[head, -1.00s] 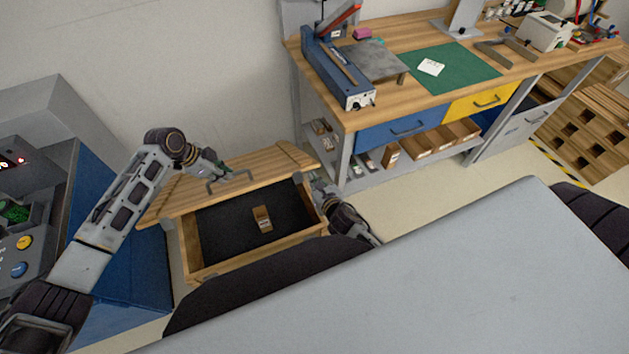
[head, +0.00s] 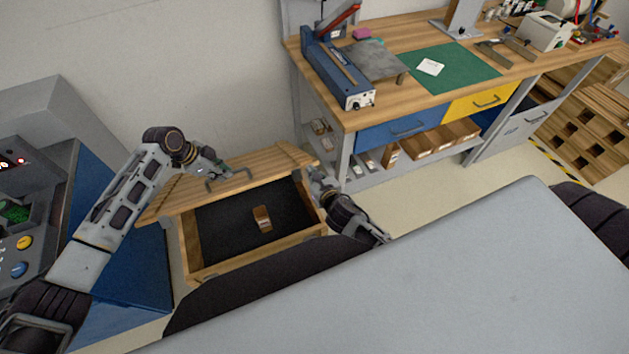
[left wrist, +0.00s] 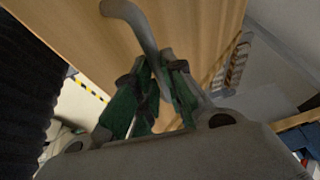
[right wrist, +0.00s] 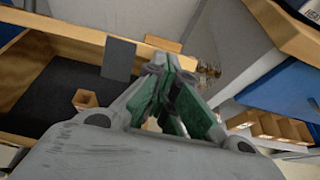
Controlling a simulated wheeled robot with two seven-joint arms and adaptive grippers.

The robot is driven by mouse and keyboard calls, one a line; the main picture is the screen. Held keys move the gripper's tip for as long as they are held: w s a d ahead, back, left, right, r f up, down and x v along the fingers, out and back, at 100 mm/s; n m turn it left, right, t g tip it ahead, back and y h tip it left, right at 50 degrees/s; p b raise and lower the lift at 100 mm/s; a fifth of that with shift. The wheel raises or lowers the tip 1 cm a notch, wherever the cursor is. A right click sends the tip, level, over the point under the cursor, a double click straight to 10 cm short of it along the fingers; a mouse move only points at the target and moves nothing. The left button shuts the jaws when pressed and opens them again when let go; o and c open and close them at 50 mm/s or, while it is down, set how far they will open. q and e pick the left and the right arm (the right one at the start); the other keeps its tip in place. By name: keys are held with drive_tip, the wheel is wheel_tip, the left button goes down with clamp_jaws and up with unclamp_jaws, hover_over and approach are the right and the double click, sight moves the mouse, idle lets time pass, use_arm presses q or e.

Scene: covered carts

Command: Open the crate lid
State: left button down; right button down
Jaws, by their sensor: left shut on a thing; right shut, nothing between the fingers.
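The wooden crate (head: 212,268) stands on the floor, and its dark inside shows. Its wooden lid (head: 262,165) is tilted up at the back, hinged side away from me. A grey handle (head: 232,184) is on the lid. My left gripper (head: 222,170) is shut on the handle, which also shows in the left wrist view (left wrist: 133,18) passing between the green fingers (left wrist: 150,95). My right gripper (head: 318,183) is shut and empty beside the crate's right end. In the right wrist view its fingertips (right wrist: 165,68) meet, with the crate's interior to the left.
A small brown box (head: 263,218) is inside the crate. A workbench (head: 350,122) with drawers stands to the right, close to my right gripper. A blue and grey machine (head: 110,250) stands to the left. The wall is behind.

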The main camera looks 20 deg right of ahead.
use_arm(q)
drive_tip(key=shift+s+a+f, duration=0.15)
drive_tip(key=shift+s+f, duration=0.15)
drive_tip(key=shift+f, duration=0.4)
drive_tip(key=c, duration=1.5)
unclamp_jaws()
drive_tip(key=shift+w, duration=0.1)
drive_tip(key=shift+r, duration=0.15)
drive_tip(key=shift+r, duration=0.25)
drive_tip(key=shift+a+r, duration=0.1)
drive_tip(key=shift+r, duration=0.3)
drive_tip(key=v, duration=1.1)
drive_tip(key=shift+a+r, duration=0.1)
